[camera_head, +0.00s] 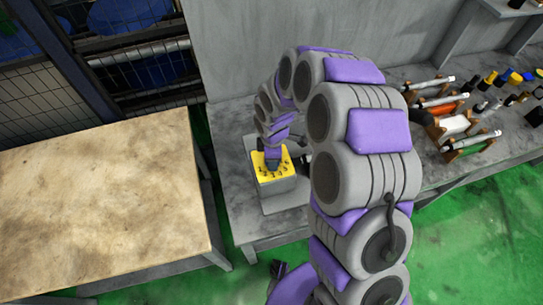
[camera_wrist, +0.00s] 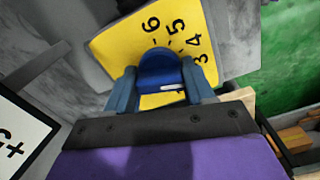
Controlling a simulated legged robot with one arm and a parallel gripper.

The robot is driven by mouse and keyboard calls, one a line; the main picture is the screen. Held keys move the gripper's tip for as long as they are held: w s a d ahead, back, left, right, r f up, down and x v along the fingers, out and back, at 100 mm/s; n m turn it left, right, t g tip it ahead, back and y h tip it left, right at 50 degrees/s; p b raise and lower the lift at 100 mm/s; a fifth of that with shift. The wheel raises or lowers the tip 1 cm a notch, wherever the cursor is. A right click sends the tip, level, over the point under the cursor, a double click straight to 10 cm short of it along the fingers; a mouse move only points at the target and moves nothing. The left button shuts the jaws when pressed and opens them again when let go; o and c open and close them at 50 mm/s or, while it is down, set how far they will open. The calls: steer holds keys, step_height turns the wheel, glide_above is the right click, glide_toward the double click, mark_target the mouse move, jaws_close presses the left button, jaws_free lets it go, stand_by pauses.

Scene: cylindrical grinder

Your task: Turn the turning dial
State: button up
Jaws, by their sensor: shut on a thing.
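The turning dial is a blue knob (camera_wrist: 160,68) with a white pointer mark, set on a yellow plate (camera_wrist: 118,47) with black numbers; 6, 5 and 4 show in the wrist view. In the wrist view my gripper (camera_wrist: 161,80) has one finger on each side of the knob and is shut on it. In the head view the yellow plate (camera_head: 282,172) tops a grey box (camera_head: 285,194) on the grey bench. My gripper (camera_head: 272,160) reaches down onto it there, and hides most of the knob.
A wooden-topped table (camera_head: 100,205) stands at the left. The grey bench (camera_head: 240,215) carries several tools in holders (camera_head: 470,145) at the right. A grey wall panel (camera_head: 240,50) rises behind the box. Green floor (camera_head: 480,230) shows in front.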

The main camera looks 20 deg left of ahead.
steer(key=o, duration=1)
steer(key=shift+w, duration=0.1)
step_height(320, 180, up, 17)
steer(key=p, duration=0.1)
steer(key=shift+r, duration=0.15)
